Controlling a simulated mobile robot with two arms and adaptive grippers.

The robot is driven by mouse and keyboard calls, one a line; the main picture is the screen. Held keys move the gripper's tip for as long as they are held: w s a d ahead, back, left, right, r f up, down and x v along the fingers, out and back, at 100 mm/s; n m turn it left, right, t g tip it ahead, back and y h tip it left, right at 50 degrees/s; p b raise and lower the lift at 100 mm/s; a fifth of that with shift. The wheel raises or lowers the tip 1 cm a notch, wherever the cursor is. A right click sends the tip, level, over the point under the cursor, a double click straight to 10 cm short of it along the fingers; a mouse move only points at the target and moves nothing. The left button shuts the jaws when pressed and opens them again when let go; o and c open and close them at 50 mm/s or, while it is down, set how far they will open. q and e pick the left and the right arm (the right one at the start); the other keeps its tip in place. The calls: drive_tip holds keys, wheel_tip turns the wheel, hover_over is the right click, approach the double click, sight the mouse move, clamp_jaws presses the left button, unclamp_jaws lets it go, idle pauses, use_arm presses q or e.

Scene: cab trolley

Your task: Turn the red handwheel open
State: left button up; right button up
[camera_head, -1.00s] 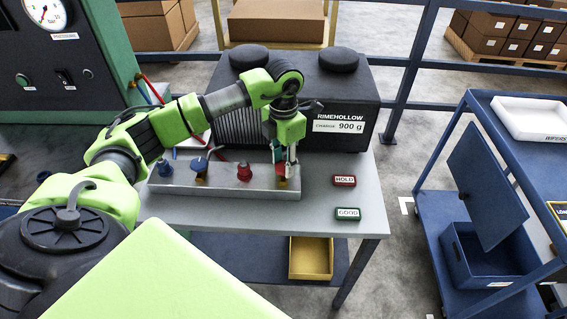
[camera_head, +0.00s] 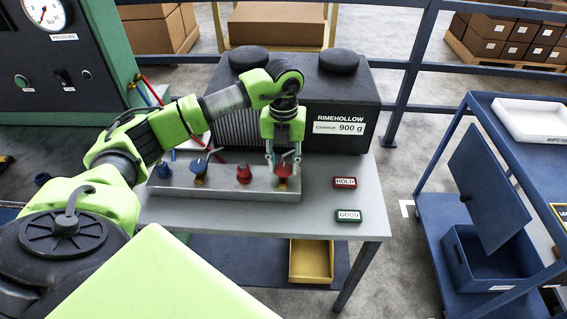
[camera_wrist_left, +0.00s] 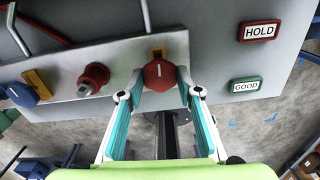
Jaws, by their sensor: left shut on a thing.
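The red handwheel (camera_head: 283,170) sits at the right end of the grey manifold block (camera_head: 225,188) on the table. In the left wrist view the handwheel (camera_wrist_left: 159,75) is a red knob with a white line that points roughly up and down. My left gripper (camera_head: 283,163) comes down on it from above. In the left wrist view my left gripper (camera_wrist_left: 159,82) has one finger on each side of the knob, shut on it. My right gripper is in no view.
A blue handwheel (camera_head: 199,167), a red fitting (camera_head: 244,173) and a blue fitting (camera_head: 164,168) share the block. HOLD (camera_head: 345,182) and GOOD (camera_head: 348,216) blocks lie to the right. A black machine (camera_head: 340,95) stands behind. A blue trolley (camera_head: 480,110) stands at the right.

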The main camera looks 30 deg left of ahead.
sight(283, 167)
use_arm(q)
drive_tip(key=shift+n, duration=0.6)
drive_tip(key=o, duration=1.1)
wheel_tip(283, 167, up, 12)
idle(0.4)
